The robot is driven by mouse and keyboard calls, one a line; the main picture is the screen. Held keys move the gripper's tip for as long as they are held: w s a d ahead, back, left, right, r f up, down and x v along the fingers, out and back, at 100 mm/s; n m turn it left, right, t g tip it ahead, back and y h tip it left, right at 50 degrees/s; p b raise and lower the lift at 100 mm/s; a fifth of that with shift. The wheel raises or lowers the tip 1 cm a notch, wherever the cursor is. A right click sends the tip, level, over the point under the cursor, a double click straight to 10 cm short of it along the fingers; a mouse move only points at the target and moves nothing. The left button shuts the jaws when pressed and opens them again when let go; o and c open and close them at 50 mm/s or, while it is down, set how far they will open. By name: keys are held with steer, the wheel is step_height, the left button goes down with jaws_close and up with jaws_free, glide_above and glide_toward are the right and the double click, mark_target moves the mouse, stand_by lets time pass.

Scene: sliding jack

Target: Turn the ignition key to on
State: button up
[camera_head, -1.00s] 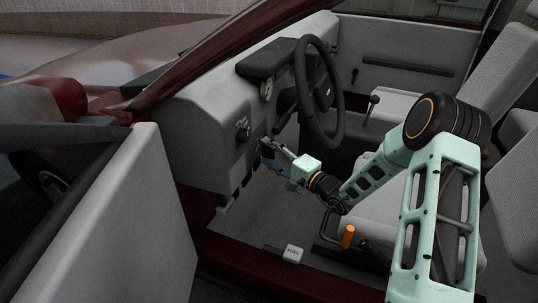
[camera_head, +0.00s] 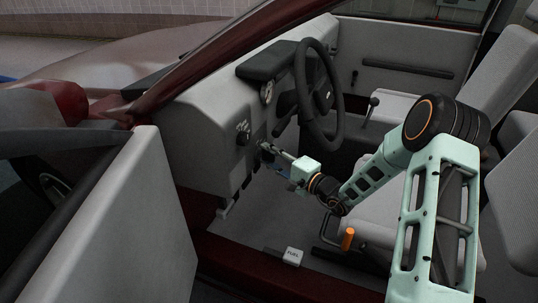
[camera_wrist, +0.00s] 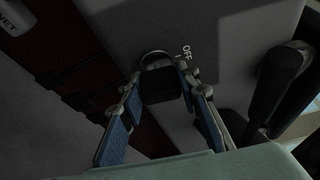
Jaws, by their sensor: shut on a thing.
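The ignition key (camera_wrist: 160,88) is a dark block on a round mount in the grey dashboard panel, in the upper middle of the wrist view. White lettering reading OFF (camera_wrist: 187,53) stands beside it. My gripper (camera_wrist: 161,92) has its two blue-padded fingers on either side of the key, shut on it. In the head view my gripper (camera_head: 264,147) reaches the lower dashboard left of the steering wheel (camera_head: 320,95). There the key is too small and covered to make out, and its turn angle cannot be read.
A black knob (camera_head: 243,132) sits on the dashboard just left of my gripper. Pedals (camera_head: 232,198) hang below. The open door (camera_head: 130,225) stands at the left. A white FUEL lever (camera_head: 293,256) is on the floor by the sill.

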steer(key=m+p, duration=0.1)
steer(key=m+g+p, duration=0.1)
steer(key=m+p, duration=0.1)
steer(key=shift+r+h, duration=0.2)
steer(key=shift+h, duration=0.1)
steer(key=shift+f+m+g+p, duration=0.15)
steer(key=shift+m+g+p, duration=0.75)
steer(key=shift+m+p, duration=0.45)
steer(key=o, duration=1.2)
steer(key=shift+c, duration=0.2)
steer(key=v, duration=1.2)
steer(key=shift+s+a, duration=0.1)
